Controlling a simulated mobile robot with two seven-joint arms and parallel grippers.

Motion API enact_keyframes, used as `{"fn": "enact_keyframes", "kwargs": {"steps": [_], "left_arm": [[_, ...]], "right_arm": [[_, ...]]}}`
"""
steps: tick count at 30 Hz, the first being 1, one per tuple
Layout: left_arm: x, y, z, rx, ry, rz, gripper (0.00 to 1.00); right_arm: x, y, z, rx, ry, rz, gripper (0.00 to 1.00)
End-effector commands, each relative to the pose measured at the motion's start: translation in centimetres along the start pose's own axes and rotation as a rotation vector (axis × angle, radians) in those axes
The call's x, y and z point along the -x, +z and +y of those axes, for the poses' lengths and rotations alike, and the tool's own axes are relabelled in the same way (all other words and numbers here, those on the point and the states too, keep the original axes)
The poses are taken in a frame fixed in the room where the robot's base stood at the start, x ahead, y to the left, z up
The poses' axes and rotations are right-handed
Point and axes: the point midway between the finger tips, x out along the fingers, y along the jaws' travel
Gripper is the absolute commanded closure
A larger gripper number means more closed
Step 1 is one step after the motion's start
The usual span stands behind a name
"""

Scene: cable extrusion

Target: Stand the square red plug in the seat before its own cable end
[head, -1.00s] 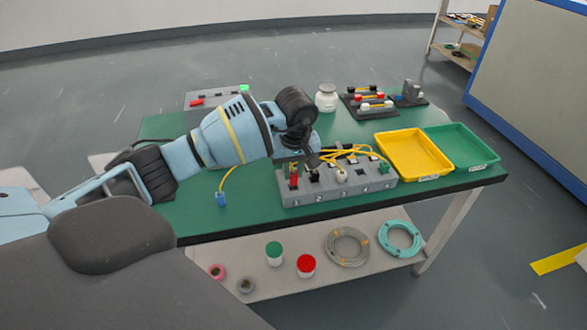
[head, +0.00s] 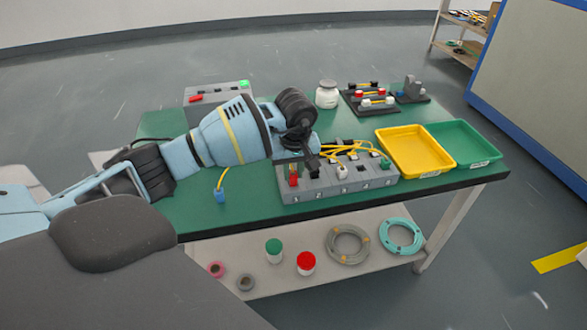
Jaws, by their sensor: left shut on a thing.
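A grey seat block (head: 330,190) with numbered seats stands at the table's front edge. A red plug (head: 293,180) stands at its left end, by the number 1; its shape is too small to tell. My left gripper (head: 313,168) is over the block, just right of the red plug, near seat 2. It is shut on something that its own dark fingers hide. Yellow cables (head: 345,149) run behind the block, with dark ends near the seats. A white plug (head: 342,173) and a green plug (head: 385,164) show farther right. My right gripper is not in view.
A yellow tray (head: 414,152) and a green tray (head: 462,145) stand to the right. A white jar (head: 326,95) and dark racks of plugs (head: 368,100) stand behind. A blue cable end (head: 220,196) lies left. The table's left front is mostly clear.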

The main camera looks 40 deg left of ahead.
Motion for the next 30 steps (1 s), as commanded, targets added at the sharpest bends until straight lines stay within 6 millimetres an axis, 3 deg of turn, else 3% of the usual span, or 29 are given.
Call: {"fn": "enact_keyframes", "kwargs": {"steps": [12, 13, 18, 30], "left_arm": [[-0.74, 0.09, 0.0, 0.0, 0.0, 0.0, 1.0], [-0.75, 0.09, 0.0, 0.0, 0.001, 0.0, 0.78], [-0.67, 0.07, 0.01, 0.0, 0.001, 0.0, 0.56], [-0.37, 0.03, 0.04, 0.0, 0.002, 0.001, 0.54]], "right_arm": [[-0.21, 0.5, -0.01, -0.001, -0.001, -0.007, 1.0], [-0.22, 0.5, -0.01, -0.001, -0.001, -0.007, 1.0], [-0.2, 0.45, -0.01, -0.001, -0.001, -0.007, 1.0], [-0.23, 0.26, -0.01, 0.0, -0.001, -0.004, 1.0]]}}
